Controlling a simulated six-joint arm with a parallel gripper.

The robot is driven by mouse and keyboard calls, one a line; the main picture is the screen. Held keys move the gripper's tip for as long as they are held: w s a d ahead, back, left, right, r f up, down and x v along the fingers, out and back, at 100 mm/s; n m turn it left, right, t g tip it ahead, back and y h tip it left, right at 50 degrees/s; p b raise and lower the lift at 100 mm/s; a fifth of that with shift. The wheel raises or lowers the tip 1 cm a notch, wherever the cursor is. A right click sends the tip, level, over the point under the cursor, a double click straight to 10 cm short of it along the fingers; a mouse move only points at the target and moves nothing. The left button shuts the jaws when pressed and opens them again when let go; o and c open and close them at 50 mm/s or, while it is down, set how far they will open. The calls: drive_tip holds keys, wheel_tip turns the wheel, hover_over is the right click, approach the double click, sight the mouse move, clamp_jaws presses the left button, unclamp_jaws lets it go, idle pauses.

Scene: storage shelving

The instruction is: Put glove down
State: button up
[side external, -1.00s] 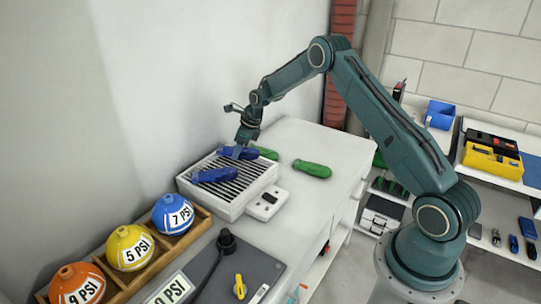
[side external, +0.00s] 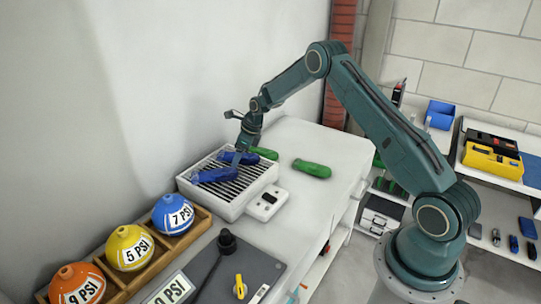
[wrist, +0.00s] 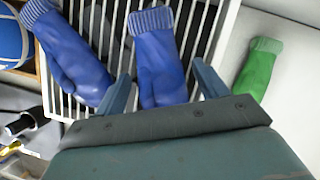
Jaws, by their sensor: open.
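Two blue gloves lie on a white slatted rack (side external: 262,183). One blue glove (side external: 212,175) lies on the left part of the rack, and it also shows in the wrist view (wrist: 72,55). The other blue glove (wrist: 158,62) lies between my open fingers in the wrist view, with its ribbed cuff pointing away. My gripper (side external: 244,152) is just above this second glove, and its fingers (wrist: 160,88) stand on either side of it, apart from each other.
Blue (side external: 173,214), yellow (side external: 130,247) and orange (side external: 77,284) PSI balls sit in a wooden holder at the left. A wall stands close behind the rack.

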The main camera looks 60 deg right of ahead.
drive_tip(key=shift+r, duration=0.15)
drive_tip(key=v, duration=1.2)
idle(0.5)
drive_tip(key=s+a+r+n+h, duration=0.1)
drive_tip(key=s+a+r+n, duration=1.3)
drive_tip(key=s+r+n, duration=0.4)
drive_tip(key=s+a+n, duration=0.2)
drive_tip(key=s+n, duration=0.4)
drive_tip(key=s, duration=0.4)
drive_tip(key=s+a+n+t, duration=0.1)
drive_tip(key=s+a+n, duration=0.2)
drive_tip(key=s+n, duration=0.4)
drive_tip(key=s, duration=0.3)
drive_tip(key=shift+s+t+h, duration=0.2)
drive_tip(key=shift+t+h, duration=0.1)
drive_tip(key=shift+h, duration=0.1)
